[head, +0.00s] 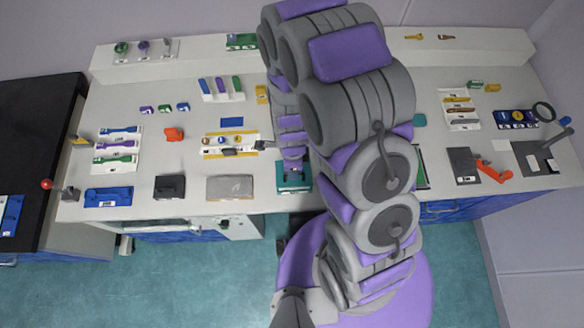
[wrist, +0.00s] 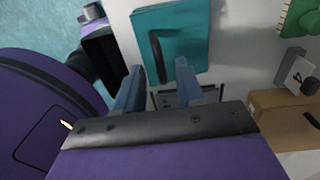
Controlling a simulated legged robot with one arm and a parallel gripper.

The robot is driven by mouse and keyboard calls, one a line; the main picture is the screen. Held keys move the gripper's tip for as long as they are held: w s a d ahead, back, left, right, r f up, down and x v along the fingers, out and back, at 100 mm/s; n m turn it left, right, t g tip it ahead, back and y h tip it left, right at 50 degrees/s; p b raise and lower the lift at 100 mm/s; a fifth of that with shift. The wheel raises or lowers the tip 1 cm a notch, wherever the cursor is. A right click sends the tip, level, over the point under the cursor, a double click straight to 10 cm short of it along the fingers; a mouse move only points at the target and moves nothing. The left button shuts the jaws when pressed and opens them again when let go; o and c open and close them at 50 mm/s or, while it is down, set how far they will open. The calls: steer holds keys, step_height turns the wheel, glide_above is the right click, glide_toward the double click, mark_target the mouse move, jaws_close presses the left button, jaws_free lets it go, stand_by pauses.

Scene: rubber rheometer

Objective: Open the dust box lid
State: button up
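A teal box (wrist: 185,30) with a dark bar handle (wrist: 156,57) on its top face shows in the wrist view; I take it to be the dust box, though no label is readable. It also shows in the head view at the bench's front edge (head: 294,187), partly covered by my arm. The top looks closed. My gripper (wrist: 158,85) is open, its two blue fingers apart with nothing held between them. The handle lies between the fingers in the picture, just beyond their tips; I see no contact. In the head view my arm hides most of the gripper.
A brown box (wrist: 285,112) and a green part (wrist: 299,18) lie at the right in the wrist view. On the bench, a grey box (head: 229,187) and a black box (head: 170,187) stand left of the teal box. A red-knobbed lever (head: 60,190) stands at the front left.

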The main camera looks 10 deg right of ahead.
steer(key=shift+f, duration=0.95)
jaws_close()
